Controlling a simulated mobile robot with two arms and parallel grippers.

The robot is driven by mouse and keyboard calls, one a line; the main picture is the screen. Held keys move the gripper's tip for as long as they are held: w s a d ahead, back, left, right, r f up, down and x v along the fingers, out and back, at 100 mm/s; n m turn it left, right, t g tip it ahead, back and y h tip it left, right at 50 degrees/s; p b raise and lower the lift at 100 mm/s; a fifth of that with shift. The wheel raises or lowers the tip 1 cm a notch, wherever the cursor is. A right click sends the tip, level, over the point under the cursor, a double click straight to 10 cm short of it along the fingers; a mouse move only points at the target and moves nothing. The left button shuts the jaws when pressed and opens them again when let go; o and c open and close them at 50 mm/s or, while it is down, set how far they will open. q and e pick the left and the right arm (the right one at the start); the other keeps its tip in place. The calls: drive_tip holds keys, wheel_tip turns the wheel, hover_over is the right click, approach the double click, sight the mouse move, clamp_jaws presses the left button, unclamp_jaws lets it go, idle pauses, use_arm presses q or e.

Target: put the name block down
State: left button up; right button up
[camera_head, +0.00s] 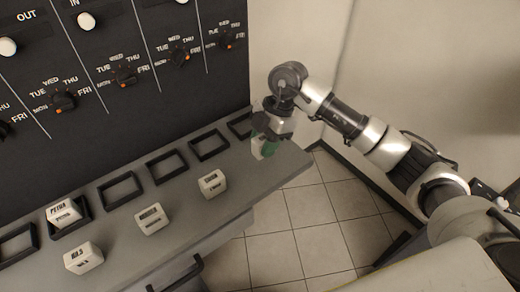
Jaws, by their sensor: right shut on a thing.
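My right gripper (265,147) is at the right end of the grey ledge, by the last black square frame (240,125). It is shut on a name block, which the fingers mostly hide; only a pale patch shows between the greenish fingertips. Whether the block touches the ledge I cannot tell. Other white name blocks are on the ledge: one (64,214) tilted in a black frame, and loose ones at the front left (83,259), the middle (152,218) and the right (212,184). My left gripper is not in view.
A dark board (120,50) with day dials and white knobs rises behind the ledge (185,205). Empty black frames (122,188) line the ledge, including middle ones (167,166) and (209,144). A dark handle (180,278) juts from the front. Tiled floor (320,220) lies right.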

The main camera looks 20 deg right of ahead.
sight(261, 163)
drive_tip(key=shift+w+a+f, duration=0.25)
drive_tip(key=shift+w+f, duration=0.05)
drive_tip(key=shift+f, duration=0.05)
wheel_tip(261, 163, down, 3)
drive_tip(key=shift+f+p, duration=0.1)
drive_tip(key=shift+p, duration=0.65)
drive_tip(key=shift+f, duration=0.3)
drive_tip(key=shift+f, duration=0.1)
drive_tip(key=shift+f, duration=0.1)
drive_tip(key=o, duration=0.9)
